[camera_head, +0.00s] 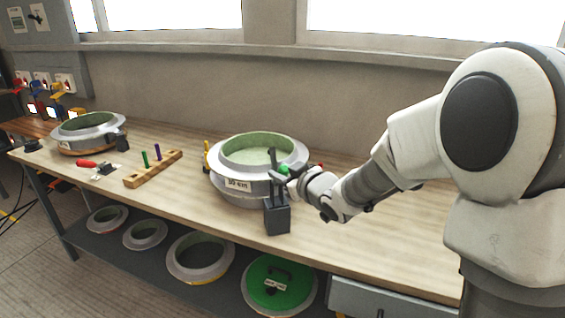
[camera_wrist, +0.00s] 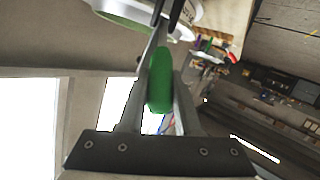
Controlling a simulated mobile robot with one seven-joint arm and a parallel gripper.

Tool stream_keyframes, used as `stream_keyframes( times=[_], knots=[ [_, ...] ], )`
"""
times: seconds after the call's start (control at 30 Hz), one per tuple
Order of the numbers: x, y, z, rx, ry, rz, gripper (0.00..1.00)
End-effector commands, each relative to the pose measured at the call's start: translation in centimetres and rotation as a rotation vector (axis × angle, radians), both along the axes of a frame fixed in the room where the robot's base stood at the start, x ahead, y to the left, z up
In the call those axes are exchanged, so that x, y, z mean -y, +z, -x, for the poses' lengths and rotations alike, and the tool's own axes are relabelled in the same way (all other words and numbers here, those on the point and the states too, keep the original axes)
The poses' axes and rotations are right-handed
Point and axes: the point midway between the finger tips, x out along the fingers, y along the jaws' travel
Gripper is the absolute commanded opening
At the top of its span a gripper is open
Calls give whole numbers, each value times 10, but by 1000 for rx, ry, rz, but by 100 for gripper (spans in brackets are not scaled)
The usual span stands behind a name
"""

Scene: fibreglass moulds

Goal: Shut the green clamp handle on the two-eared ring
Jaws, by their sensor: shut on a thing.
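The two-eared ring (camera_head: 226,171) stands on the workbench, a grey ring mould with a pale green inside and a white label on its front. Part of it also shows at the top of the wrist view (camera_wrist: 125,12). The green clamp handle (camera_head: 283,170) is at the ring's right side, partly hidden by my gripper. In the wrist view the green handle (camera_wrist: 160,82) lies between my two fingers. My gripper (camera_head: 282,178) is shut on it. Whether the clamp is open or shut, I cannot tell.
A wooden peg rack (camera_head: 153,170) and a red-handled tool (camera_head: 87,163) lie left of the ring. A second ring mould (camera_head: 88,131) is far left. Bench right of my gripper is clear.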

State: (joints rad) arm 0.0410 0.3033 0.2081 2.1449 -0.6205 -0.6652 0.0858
Motion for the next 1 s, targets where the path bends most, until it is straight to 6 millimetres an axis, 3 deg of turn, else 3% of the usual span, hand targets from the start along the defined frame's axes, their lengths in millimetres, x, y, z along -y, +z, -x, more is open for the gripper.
stream_keyframes(
  times=[0.03, 0.3, 0.87, 0.9, 1.0],
  knots=[
    [-1, 8, -2, -17, 2, 4, 0],
    [-3, 12, -8, -97, 1, 31, 0],
    [-3, 8, -10, -137, 0, 44, 0],
    [-3, 9, -10, -137, 0, 44, 36],
    [-3, 9, -10, -138, 0, 45, 54]
  ],
)
